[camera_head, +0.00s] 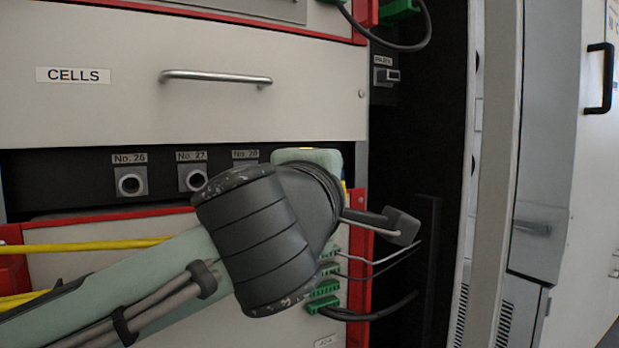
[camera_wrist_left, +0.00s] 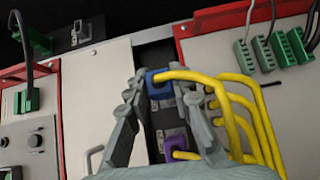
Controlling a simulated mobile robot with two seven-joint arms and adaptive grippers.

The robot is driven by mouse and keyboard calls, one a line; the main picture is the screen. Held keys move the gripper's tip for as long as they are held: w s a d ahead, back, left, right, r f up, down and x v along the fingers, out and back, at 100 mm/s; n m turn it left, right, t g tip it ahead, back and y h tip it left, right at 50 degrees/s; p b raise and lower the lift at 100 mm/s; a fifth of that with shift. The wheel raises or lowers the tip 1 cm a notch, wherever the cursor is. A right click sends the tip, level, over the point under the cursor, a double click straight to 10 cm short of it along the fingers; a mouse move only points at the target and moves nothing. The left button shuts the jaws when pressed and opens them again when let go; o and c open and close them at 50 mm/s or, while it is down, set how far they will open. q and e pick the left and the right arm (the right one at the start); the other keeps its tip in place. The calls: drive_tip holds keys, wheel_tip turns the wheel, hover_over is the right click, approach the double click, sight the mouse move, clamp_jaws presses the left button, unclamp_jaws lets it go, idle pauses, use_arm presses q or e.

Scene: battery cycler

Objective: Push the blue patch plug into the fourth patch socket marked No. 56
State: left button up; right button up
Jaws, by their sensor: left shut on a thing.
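The blue patch plug (camera_wrist_left: 158,85) sits between the fingertips of my left gripper (camera_wrist_left: 160,92) in the left wrist view. The gripper is shut on it, and a yellow cable runs from the plug to the right. A row of patch sockets lies on a dark strip in the head view, with the first socket (camera_head: 131,182) and second socket (camera_head: 193,178) showing. Their labels read like No. 26 and No. 27; a third label reads like No. 28. The fourth socket is hidden by my left arm, and I cannot see how far the plug is in. My right gripper is not in view.
A purple plug (camera_wrist_left: 176,142) with a yellow cable sits close beside the fingers. Several yellow cables (camera_wrist_left: 240,115) arch at the right. The CELLS drawer (camera_head: 180,100) with its handle is above the strip. Green connectors (camera_head: 323,290) with cables are below my wrist.

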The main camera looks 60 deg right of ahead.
use_arm(q)
drive_tip(key=shift+w+d, duration=0.4)
drive_tip(key=shift+w, duration=0.2)
idle(0.6)
drive_tip(key=shift+p, duration=0.45)
drive_tip(key=shift+w+d+p, duration=0.2)
drive_tip(key=shift+w+d, duration=0.1)
drive_tip(key=shift+w, duration=0.2)
drive_tip(key=shift+w+d+p, duration=0.15)
drive_tip(key=shift+w+d, duration=0.15)
drive_tip(key=shift+w, duration=0.2)
idle(0.9)
drive_tip(key=o, duration=0.9)
drive_tip(key=v, duration=1.2)
drive_tip(key=shift+s, duration=0.1)
